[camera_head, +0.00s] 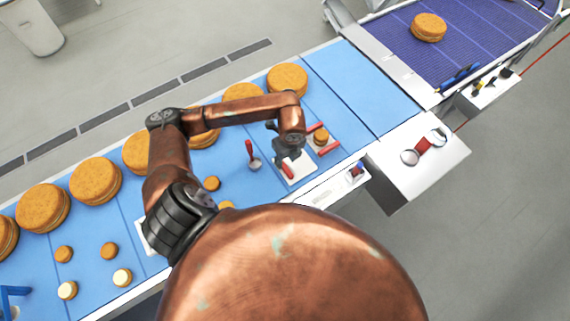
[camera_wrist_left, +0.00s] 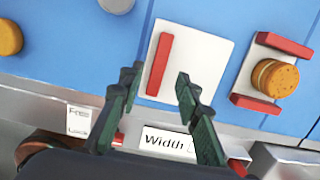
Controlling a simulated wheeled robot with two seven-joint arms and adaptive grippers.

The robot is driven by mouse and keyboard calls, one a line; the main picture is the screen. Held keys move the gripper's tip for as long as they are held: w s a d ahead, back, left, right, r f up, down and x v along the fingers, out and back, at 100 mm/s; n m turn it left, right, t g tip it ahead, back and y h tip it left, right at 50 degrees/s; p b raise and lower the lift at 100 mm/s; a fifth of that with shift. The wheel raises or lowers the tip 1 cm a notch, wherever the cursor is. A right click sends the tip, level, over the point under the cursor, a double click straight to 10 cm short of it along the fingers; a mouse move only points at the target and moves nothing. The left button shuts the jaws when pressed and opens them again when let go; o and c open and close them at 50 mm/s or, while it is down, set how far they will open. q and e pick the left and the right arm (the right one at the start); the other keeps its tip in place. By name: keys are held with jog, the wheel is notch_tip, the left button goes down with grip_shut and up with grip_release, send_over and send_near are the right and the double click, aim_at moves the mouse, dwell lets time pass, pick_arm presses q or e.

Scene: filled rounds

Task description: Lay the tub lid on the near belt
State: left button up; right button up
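My left gripper (camera_head: 287,153) is over the near edge of the near blue belt (camera_head: 335,88). In the left wrist view its two fingers (camera_wrist_left: 157,92) are apart with nothing between them. Below them is a white square plate (camera_wrist_left: 202,52) with one red bar (camera_wrist_left: 160,64). I cannot pick out the tub lid for certain. A grey round disc (camera_head: 254,164) lies on the belt left of the gripper, beside a red handle-like piece (camera_head: 249,148). The disc is cut off at the top of the wrist view (camera_wrist_left: 116,4). My right gripper is not in view.
Several large filled rounds (camera_head: 95,180) line the belt's far side; small ones (camera_head: 109,250) lie nearer. Right of the plate, a small round (camera_wrist_left: 275,79) sits between two red bars. A purple belt (camera_head: 455,45) lies beyond.

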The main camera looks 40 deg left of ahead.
pick_arm(q)
notch_tip(320, 180, up, 7)
jog(key=shift+s+d+b, duration=0.2)
jog(key=shift+d+b, duration=0.15)
jog(key=shift+b, duration=0.1)
